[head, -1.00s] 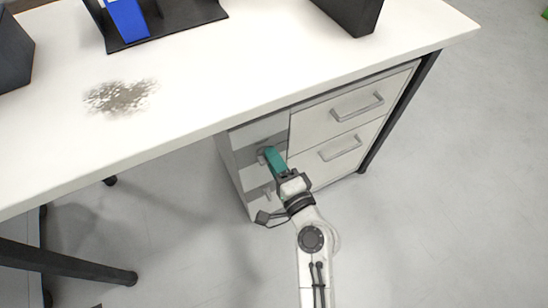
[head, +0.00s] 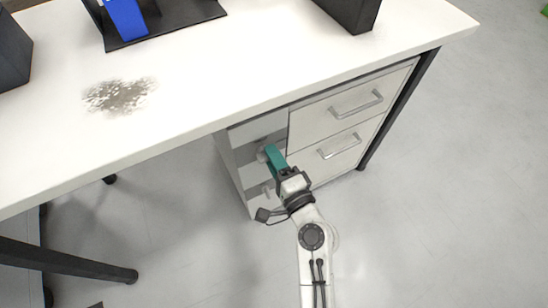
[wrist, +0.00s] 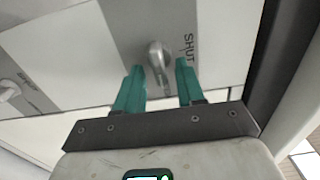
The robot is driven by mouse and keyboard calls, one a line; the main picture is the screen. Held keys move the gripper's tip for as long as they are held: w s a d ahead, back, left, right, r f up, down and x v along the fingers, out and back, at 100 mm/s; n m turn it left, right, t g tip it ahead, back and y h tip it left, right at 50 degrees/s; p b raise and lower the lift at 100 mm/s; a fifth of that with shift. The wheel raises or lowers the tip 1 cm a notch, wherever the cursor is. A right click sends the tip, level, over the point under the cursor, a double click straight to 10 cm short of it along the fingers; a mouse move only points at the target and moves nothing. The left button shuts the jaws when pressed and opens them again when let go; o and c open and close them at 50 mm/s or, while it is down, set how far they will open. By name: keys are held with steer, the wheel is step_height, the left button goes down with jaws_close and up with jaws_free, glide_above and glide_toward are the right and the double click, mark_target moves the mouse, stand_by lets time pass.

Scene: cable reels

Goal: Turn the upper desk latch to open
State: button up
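The upper desk latch (head: 262,154) is a small grey knob on the grey and white front of the desk's drawer cabinet. In the wrist view the latch (wrist: 158,54) has a round end and a short lever that points down the picture. The word SHUT is printed to its right. My gripper (wrist: 159,68) is open, with one teal finger on each side of the lever and gaps visible between. In the head view my gripper (head: 271,155) reaches the upper latch and partly hides it.
A second, lower latch (head: 267,190) sits below; it also shows at the left of the wrist view (wrist: 9,91). Two drawers with handles (head: 357,104) are to the right. The white desktop (head: 200,75) overhangs the cabinet. A dark desk leg (head: 400,108) stands at right.

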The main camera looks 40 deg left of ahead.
steer(key=p+v, duration=0.1)
steer(key=v, duration=0.9)
steer(key=shift+s+d, duration=0.2)
steer(key=shift+d, duration=0.15)
steer(key=shift+f, duration=0.1)
steer(key=s+d+f+n+g+h, duration=0.1)
steer(key=s+d+f+n+h, duration=0.2)
steer(key=d, duration=0.7)
steer(key=s+d+f+g+h, duration=0.25)
steer(key=d+h, duration=0.25)
steer(key=d, duration=0.5)
steer(key=s+d+f+n+h, duration=0.25)
steer(key=d+h, duration=0.25)
steer(key=d, duration=0.5)
steer(key=s+d+r+m+g+h, duration=0.2)
steer(key=s+d+h, duration=0.2)
steer(key=s+d, duration=0.5)
step_height(320, 180, up, 27)
steer(key=w+d+p, duration=0.1)
steer(key=w+p, duration=0.1)
steer(key=p, duration=2.5)
steer(key=shift+w+d+r+n+p, duration=0.2)
steer(key=shift+w+d+n+p, duration=0.05)
steer(key=shift+w+n+p, duration=0.15)
